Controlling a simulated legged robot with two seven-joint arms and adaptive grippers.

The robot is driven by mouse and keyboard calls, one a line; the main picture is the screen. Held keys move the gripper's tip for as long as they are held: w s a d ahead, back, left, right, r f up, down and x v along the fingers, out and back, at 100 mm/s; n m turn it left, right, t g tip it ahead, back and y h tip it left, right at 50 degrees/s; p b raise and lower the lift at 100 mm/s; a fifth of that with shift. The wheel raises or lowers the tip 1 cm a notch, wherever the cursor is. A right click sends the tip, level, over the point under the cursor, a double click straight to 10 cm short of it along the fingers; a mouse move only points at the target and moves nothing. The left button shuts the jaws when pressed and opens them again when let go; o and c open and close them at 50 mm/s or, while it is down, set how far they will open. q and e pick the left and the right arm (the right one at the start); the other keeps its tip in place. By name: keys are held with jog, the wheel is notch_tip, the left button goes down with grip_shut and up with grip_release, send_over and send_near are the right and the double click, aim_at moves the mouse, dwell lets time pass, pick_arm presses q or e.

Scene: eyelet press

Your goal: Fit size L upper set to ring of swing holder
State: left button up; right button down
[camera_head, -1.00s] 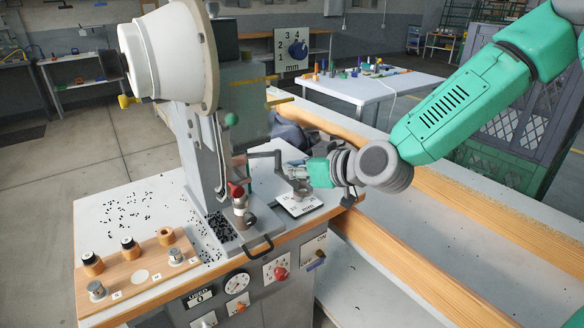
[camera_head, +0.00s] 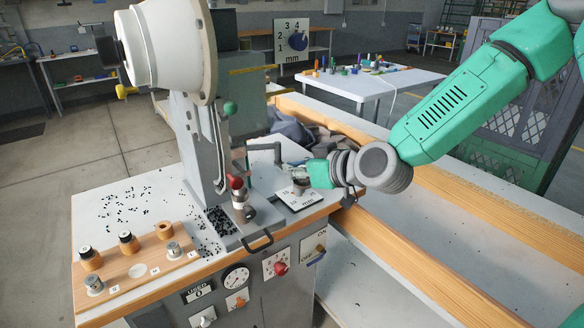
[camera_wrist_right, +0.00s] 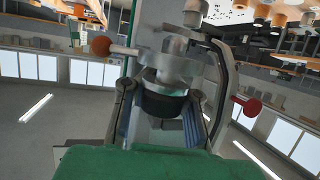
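My right gripper (camera_head: 304,178) is over the right part of the press table. In the right wrist view its fingers (camera_wrist_right: 162,98) are shut on a dark cylindrical piece with a metal top, the upper set (camera_wrist_right: 164,106). A grey ring, the ring of the swing holder (camera_wrist_right: 178,72), shows right at the piece's metal top. I cannot tell whether the piece sits inside it. In the head view the bent arm of the swing holder (camera_head: 264,146) reaches toward the gripper, which partly hides its end. My left gripper is not in view.
The press (camera_head: 195,140) stands left of the gripper. A wooden rack (camera_head: 118,286) at the front left holds black-topped and metal pieces, with an empty place at its right. A small display plate (camera_head: 300,200) lies below the gripper. A wooden-edged bench is at the right.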

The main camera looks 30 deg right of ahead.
jog(key=shift+s+f+b, duration=0.1)
jog(key=shift+f+b, duration=0.35)
jog(key=shift+f, duration=0.35)
jog(key=c, duration=1.6)
grip_release()
jog(key=shift+c, duration=0.2)
jog(key=shift+r, duration=0.1)
jog(key=shift+d+r+p, duration=0.1)
jog(key=shift+r+p, duration=1.25)
jog(key=shift+r, duration=0.15)
jog(key=shift+r+p, duration=0.9)
jog(key=shift+r, duration=0.2)
jog(key=shift+f, duration=0.1)
